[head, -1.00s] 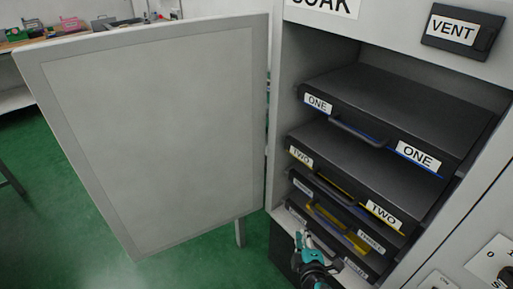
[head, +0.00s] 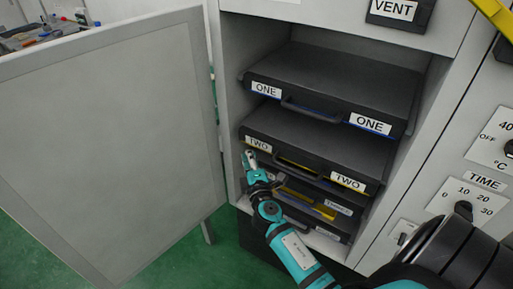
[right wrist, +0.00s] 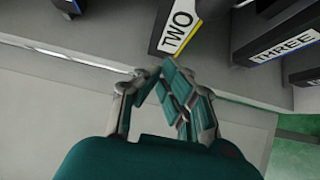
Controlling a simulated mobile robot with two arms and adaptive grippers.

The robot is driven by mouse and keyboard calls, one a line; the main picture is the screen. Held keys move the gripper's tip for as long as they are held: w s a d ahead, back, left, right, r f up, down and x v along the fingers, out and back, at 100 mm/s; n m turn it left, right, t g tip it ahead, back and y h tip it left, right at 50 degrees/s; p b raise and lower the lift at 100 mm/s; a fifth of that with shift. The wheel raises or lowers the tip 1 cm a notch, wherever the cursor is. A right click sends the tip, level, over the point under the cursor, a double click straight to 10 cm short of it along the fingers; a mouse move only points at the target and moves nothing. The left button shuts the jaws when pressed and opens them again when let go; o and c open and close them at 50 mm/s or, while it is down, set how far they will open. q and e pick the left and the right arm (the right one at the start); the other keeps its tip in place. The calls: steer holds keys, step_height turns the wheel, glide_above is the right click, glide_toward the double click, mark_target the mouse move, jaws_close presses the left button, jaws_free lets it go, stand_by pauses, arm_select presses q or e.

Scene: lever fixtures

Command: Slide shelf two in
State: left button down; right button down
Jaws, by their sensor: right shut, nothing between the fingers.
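Shelf two (head: 330,143) is a black tray in the open cabinet, with TWO labels at both front corners and a yellow strip along its front. Its front part shows below shelf one. My right gripper (head: 250,158) is shut and empty, at the left front corner of shelf two, close to the left TWO label. In the right wrist view the closed fingertips (right wrist: 160,76) are just below the TWO label (right wrist: 178,29). I cannot tell whether they touch the shelf. My left gripper is not in view.
Shelf one (head: 340,75) is above, and shelf three (head: 335,207) with a yellow front and another shelf are below. The open cabinet door (head: 110,140) stands on the left. A control panel with dials (head: 465,208) is on the right. Green floor (head: 240,250) shows below.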

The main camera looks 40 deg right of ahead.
mark_target(267, 145)
steer(key=d, duration=0.2)
steer(key=w+d, duration=0.1)
steer(key=shift+w+d, duration=0.15)
steer(key=shift+d, duration=0.2)
steer(key=d, duration=0.1)
steer(key=w+d, duration=0.1)
steer(key=d, duration=0.1)
steer(key=w+d, duration=0.1)
steer(key=shift+d, duration=0.3)
steer(key=shift+r, duration=0.15)
